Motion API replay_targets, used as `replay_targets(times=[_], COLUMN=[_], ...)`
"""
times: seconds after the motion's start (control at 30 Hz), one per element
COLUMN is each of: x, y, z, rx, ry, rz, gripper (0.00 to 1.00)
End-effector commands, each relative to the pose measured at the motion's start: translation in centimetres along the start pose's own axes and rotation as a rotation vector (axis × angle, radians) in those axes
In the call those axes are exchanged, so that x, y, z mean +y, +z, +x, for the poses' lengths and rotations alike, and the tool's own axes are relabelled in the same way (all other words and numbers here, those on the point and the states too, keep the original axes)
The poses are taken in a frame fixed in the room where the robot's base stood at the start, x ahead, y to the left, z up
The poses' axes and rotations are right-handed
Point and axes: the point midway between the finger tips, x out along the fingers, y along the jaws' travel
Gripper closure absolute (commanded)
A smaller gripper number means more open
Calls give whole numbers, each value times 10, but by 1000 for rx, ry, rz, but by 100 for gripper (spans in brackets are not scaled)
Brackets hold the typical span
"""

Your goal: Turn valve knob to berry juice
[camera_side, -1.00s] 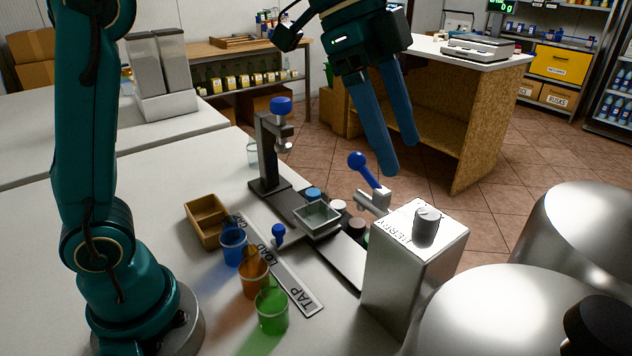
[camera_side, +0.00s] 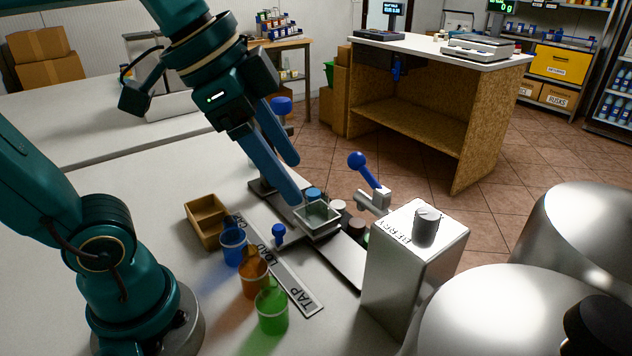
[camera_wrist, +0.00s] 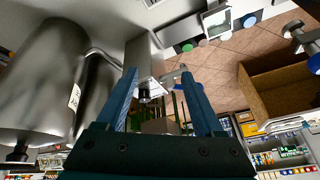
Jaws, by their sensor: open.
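The valve knob (camera_side: 427,226) is a grey cylinder on top of a silver box (camera_side: 400,285) at the right of the work table. The lettering BERRY (camera_side: 396,233) shows on the box top beside the knob. Other lettering there is partly hidden or too small to read. My gripper (camera_side: 296,183) is open and empty, well to the left of the knob and above the rail with the small tray. In the wrist view, the knob (camera_wrist: 146,94) shows near my left finger, and my gripper (camera_wrist: 159,75) has its fingers apart.
A tap with a blue lever (camera_side: 364,170) juts from the box. A small clear tray (camera_side: 318,220) sits on the rail. Blue, orange and green cups (camera_side: 271,312) and a wooden box (camera_side: 207,221) stand left. Large steel vessels (camera_side: 520,315) stand close at right.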

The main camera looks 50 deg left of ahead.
Motion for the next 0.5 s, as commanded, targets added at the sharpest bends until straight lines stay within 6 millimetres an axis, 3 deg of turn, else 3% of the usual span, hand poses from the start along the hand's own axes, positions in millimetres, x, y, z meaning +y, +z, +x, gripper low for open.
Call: replay_targets(times=[0.5], x=[6], y=[68], z=[34], rx=[-5], ry=[-120], rz=[-377], gripper=[31])
